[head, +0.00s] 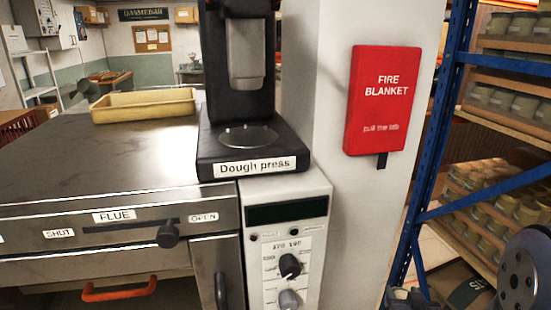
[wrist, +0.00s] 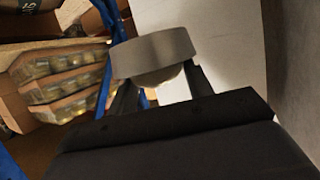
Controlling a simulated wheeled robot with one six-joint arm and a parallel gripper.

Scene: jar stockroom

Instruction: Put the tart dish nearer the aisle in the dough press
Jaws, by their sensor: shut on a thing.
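The dough press (head: 213,140) is black and stands in the head view on the right end of a steel counter. Its round base plate (head: 248,137) is bare, with the press head (head: 247,55) raised above it. In the wrist view my gripper (wrist: 158,85) is shut on a round grey tart dish (wrist: 152,54) with a pale filling showing under its rim. The dish looks tilted in this view. My arm shows at the lower right of the head view, away from the press; the held dish cannot be made out there.
A yellow tray (head: 143,105) sits on the steel top (head: 95,155) left of the press. A white pillar (head: 325,100) with a red fire blanket box (head: 381,100) stands right of the press. A blue rack (head: 431,130) with crates of jars is farther right.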

